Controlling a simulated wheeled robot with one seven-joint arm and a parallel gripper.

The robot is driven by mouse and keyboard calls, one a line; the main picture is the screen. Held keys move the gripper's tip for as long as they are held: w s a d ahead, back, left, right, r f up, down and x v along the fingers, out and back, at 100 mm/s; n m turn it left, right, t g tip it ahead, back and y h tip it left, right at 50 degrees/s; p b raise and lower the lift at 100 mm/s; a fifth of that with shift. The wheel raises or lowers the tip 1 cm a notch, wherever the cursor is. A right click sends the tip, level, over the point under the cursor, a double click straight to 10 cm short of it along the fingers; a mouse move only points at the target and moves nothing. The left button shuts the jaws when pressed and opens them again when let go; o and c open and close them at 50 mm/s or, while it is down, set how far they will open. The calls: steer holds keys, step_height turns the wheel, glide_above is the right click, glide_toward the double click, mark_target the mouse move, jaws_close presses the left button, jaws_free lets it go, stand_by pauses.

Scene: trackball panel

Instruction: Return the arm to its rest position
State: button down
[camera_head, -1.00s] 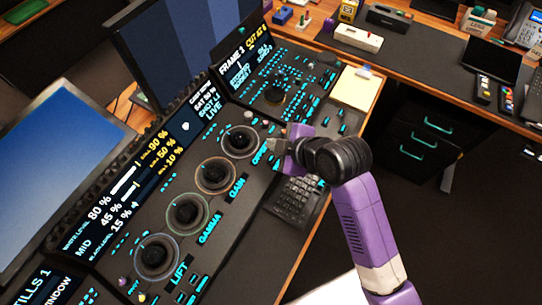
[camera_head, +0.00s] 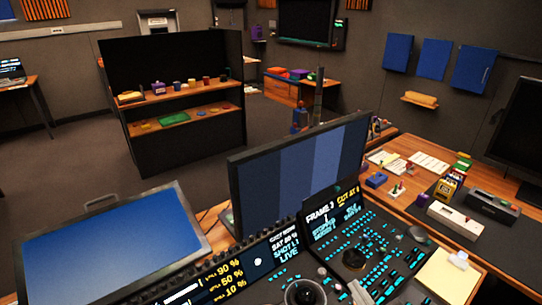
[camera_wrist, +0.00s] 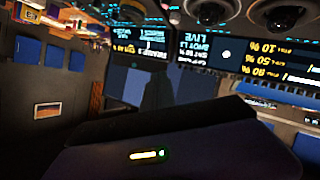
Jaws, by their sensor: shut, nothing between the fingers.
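My arm and gripper do not show in the head view, and I cannot make out the fingers in the wrist view. The trackball panel (camera_head: 385,240) runs along the bottom of the head view. One black trackball (camera_head: 304,293) shows at its lower edge. In the wrist view, the panel appears upside down along the top, with a dark trackball (camera_wrist: 282,15) at upper right and lit readouts (camera_wrist: 275,60) below it. A large dark shape (camera_wrist: 170,145) with a small yellow light fills the bottom of the wrist view.
A blue-screened monitor (camera_head: 105,250) stands at left and a striped monitor (camera_head: 300,165) behind the panel. A notepad (camera_head: 447,276) lies right of the panel. The wooden desk (camera_head: 410,152) holds several small items. A black shelf (camera_head: 180,150) stands farther back, with open floor around it.

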steer(key=s+r+m, duration=0.1)
steer(key=s+m, duration=0.2)
steer(key=s, duration=1.3)
steer(key=s+d+r+m+t+h, duration=0.1)
steer(key=s+r+m, duration=0.1)
steer(key=s, duration=1.5)
steer(key=shift+m, duration=0.9)
